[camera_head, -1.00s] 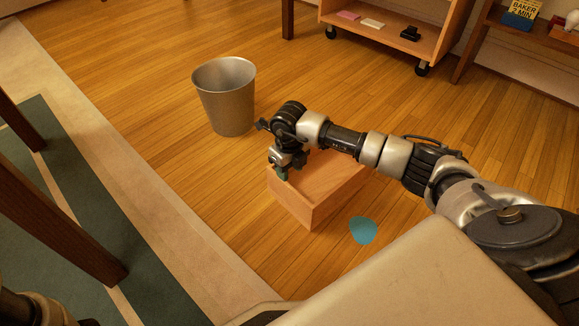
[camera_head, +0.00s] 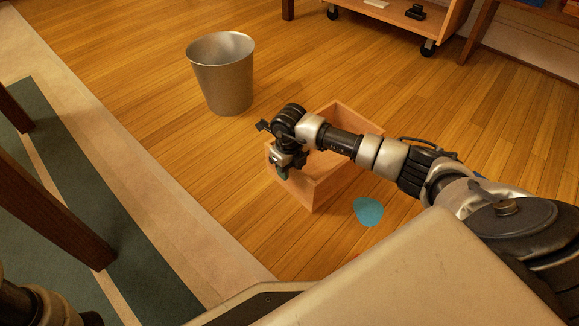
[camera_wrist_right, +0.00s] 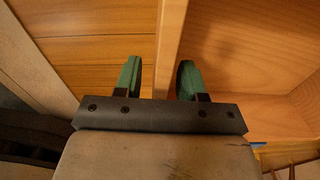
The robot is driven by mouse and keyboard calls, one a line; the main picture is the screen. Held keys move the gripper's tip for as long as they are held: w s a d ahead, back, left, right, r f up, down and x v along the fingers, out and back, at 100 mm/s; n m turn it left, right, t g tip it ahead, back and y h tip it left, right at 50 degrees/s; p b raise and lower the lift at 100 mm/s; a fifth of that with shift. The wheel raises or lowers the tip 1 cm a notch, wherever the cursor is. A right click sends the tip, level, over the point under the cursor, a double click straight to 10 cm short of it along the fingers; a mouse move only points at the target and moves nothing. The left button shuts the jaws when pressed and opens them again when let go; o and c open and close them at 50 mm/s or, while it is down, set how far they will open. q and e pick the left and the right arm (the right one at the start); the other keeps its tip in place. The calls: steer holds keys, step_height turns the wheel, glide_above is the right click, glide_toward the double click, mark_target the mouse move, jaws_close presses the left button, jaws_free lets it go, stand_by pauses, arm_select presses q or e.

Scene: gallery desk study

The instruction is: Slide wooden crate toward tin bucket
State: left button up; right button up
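The wooden crate (camera_head: 340,187) sits on the plank floor, open side up, right of and nearer than the tin bucket (camera_head: 222,80). The bucket stands upright and apart from the crate. My right gripper (camera_head: 281,168) is at the crate's near left wall, pointing down. In the right wrist view, its two green fingers (camera_wrist_right: 158,82) are spread on either side of the crate wall (camera_wrist_right: 170,40). A gap shows between the left finger and the wall; whether the right finger touches it I cannot tell. My left gripper is out of view; only part of my left arm shows at the lower left corner.
A wheeled wooden shelf (camera_head: 445,25) stands at the back. Dark table legs (camera_head: 60,215) and a green-edged rug (camera_head: 120,260) are at left. The floor between crate and bucket is clear.

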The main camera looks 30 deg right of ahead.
jaws_close()
stand_by(1.2)
